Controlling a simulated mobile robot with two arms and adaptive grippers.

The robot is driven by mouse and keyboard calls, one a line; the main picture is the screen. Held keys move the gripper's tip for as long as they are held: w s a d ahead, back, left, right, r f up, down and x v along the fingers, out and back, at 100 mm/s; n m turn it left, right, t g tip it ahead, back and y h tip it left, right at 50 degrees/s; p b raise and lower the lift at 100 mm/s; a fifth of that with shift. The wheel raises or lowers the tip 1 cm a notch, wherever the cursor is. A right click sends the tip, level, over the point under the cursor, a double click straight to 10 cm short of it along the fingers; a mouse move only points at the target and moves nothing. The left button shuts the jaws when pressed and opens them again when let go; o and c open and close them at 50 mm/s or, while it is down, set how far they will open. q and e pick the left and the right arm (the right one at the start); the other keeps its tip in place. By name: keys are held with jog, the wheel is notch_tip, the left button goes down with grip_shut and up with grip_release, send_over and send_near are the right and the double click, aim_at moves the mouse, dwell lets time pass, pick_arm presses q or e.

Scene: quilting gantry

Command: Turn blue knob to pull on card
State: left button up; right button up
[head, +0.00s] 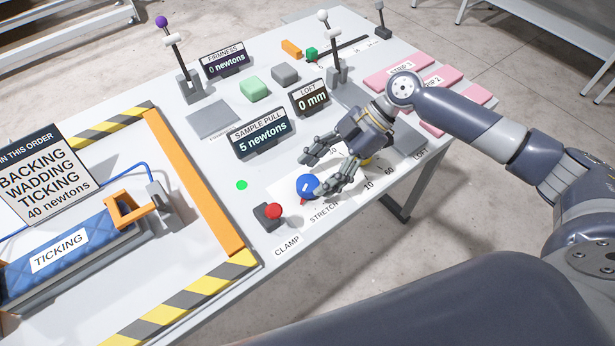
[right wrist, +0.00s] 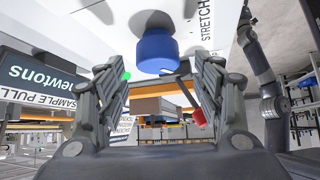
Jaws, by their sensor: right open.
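The blue knob (head: 309,186) stands on the white table by the STRETCH label, with a red pointer at its lower edge. My right gripper (head: 318,174) is open and empty, its fingers reaching toward the knob from the right. In the right wrist view, the knob (right wrist: 157,50) shows just beyond and between the spread fingers (right wrist: 157,78); I cannot tell whether either finger touches it. The SAMPLE PULL display (head: 259,135) reads 5 newtons. I cannot make out which item is the card. My left gripper is not in view.
A red button (head: 273,211) on a dark base by the CLAMP label stands close left of the knob. A green light (head: 242,185) shows nearby. The LOFT display (head: 310,98) reads 0 mm. An orange bar (head: 194,182) and a blue TICKING block (head: 72,250) are at left.

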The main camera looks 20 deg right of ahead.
aim_at(308, 182)
jog(key=x, duration=0.2)
jog(key=shift+w+a+f, duration=0.15)
jog(key=shift+a+f, duration=0.1)
jog(key=shift+a+f+p, duration=0.3)
jog(key=shift+a+f, duration=0.15)
jog(key=shift+f, duration=0.1)
jog(key=c, duration=1)
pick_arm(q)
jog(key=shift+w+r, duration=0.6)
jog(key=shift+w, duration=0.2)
pick_arm(e)
jog(key=shift+c, duration=0.2)
